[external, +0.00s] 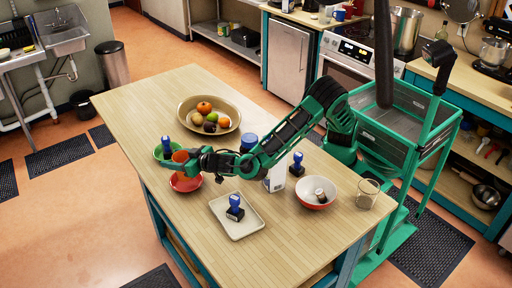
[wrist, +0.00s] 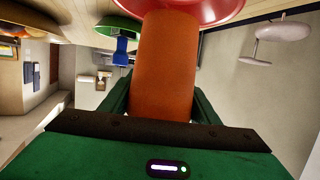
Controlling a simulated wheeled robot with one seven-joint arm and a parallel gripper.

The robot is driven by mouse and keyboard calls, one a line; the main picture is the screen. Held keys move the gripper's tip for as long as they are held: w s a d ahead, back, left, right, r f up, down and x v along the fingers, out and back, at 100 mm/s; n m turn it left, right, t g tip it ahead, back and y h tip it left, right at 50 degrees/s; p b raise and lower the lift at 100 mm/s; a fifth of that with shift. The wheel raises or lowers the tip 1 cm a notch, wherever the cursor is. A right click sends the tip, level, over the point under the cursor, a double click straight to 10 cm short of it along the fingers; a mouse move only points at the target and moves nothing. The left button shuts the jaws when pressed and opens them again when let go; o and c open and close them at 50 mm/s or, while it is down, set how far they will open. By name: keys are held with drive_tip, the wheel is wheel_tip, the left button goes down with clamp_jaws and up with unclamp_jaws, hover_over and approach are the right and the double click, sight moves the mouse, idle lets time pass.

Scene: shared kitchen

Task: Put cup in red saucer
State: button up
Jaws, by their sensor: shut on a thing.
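An orange cup (external: 180,156) is held in my gripper (external: 192,160) over the red saucer (external: 186,184) near the left edge of the table. In the wrist view, which looks upside down, the orange cup (wrist: 165,65) stands between the two green fingers. The red saucer (wrist: 195,9) shows at the cup's far end there. The cup looks roughly upright and close to the saucer; I cannot tell whether they touch.
A green bowl (external: 160,150) with a blue-handled stamp (external: 166,146) is just behind the cup. A fruit bowl (external: 183,118), a white tray (external: 222,212) with a stamp, a red-and-white bowl (external: 301,198) and a glass (external: 367,194) share the table. Its front left is clear.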

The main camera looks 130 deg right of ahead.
drive_tip(key=shift+f, duration=1.85)
drive_tip(key=o, duration=1)
drive_tip(key=shift+f, duration=0.1)
drive_tip(key=v, duration=1.2)
drive_tip(key=shift+a, duration=0.1)
